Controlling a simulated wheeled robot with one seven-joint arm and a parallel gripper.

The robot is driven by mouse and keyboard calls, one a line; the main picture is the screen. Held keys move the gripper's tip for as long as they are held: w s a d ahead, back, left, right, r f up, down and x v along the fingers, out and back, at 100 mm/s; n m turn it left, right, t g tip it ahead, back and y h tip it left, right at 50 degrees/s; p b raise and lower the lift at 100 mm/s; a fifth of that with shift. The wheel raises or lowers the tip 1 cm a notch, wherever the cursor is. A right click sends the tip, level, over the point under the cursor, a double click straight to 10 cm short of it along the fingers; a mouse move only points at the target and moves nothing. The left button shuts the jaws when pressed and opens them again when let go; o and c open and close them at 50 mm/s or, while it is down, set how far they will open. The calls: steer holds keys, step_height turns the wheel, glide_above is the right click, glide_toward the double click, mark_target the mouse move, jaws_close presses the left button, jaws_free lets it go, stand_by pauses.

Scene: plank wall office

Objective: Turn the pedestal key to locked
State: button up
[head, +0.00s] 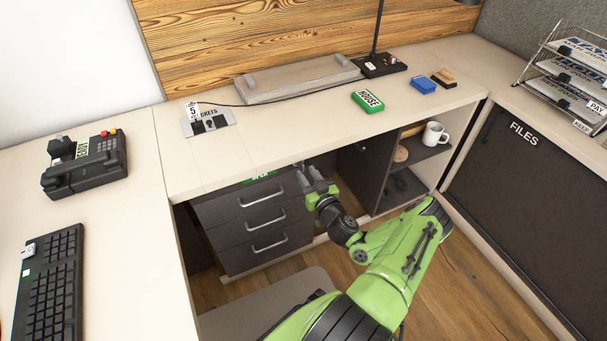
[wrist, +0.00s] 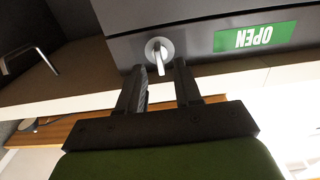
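The dark drawer pedestal (head: 238,222) stands under the desk in the head view, with several drawers and silver handles. Its key (wrist: 161,56) shows in the wrist view as a silver tab on a round lock in the dark front. A green label reading OPEN (wrist: 256,37) is beside it, upside down in this view. My gripper (wrist: 160,70) is open, its two dark fingers apart, with the tab's end in the gap between the fingertips; I cannot tell if either touches it. In the head view my gripper (head: 314,178) is at the pedestal's upper right, and the key is hidden.
The desktop edge (head: 250,166) overhangs the pedestal. An open shelf with a white mug (head: 434,134) is to the right. A chair seat (head: 268,300) is in front. A dark FILES cabinet (head: 515,190) stands at the right.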

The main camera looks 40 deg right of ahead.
mark_target(303, 169)
steer(key=x, duration=0.3)
steer(key=shift+d, duration=0.1)
steer(key=shift+c, duration=0.5)
jaws_close()
